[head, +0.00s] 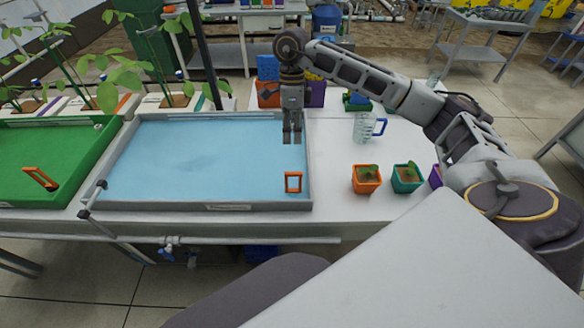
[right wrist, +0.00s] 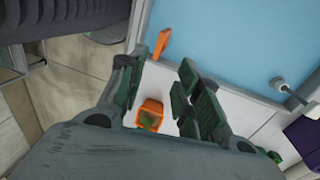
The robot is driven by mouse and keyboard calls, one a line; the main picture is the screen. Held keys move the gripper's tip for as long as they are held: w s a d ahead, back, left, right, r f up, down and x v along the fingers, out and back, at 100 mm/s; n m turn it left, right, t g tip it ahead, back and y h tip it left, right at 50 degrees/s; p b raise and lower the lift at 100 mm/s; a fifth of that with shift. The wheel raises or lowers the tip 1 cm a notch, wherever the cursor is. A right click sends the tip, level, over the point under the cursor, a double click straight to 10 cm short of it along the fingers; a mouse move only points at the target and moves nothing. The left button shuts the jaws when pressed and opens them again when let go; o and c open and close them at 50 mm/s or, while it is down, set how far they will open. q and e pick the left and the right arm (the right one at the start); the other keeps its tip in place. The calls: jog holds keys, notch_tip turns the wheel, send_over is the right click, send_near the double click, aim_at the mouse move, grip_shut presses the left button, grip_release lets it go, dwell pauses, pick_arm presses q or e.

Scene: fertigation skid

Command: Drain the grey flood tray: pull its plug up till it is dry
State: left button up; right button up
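The grey flood tray (head: 310,170) stands on the white bench, with pale blue water (head: 200,155) across its floor. Its plug shows as an upright orange loop handle (head: 293,182) at the near right corner; the plug below is hidden. My right gripper (head: 291,138) points down over the tray's right side, behind the handle and apart from it. In the right wrist view its fingers (right wrist: 160,78) are spread with nothing between them. An orange bar, apparently the handle, shows beyond them (right wrist: 163,44). My left gripper is in neither view.
A green tray (head: 75,123) with its own orange handle (head: 40,178) stands at left. Right of the grey tray are an orange pot (head: 366,179), a teal pot (head: 406,178) and a clear jug (head: 364,127). Coloured containers stand behind the gripper.

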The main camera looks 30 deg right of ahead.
jog(key=f, duration=0.4)
jog(key=s+a+f+p, duration=0.1)
jog(key=f, duration=0.3)
jog(key=s+f, duration=0.1)
jog(key=f, duration=0.3)
jog(key=shift+s+a+f, duration=0.15)
jog(key=shift+f, duration=0.35)
jog(key=shift+c, duration=0.3)
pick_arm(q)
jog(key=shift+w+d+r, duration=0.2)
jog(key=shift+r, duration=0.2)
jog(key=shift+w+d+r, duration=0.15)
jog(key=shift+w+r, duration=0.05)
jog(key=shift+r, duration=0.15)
pick_arm(e)
grip_shut()
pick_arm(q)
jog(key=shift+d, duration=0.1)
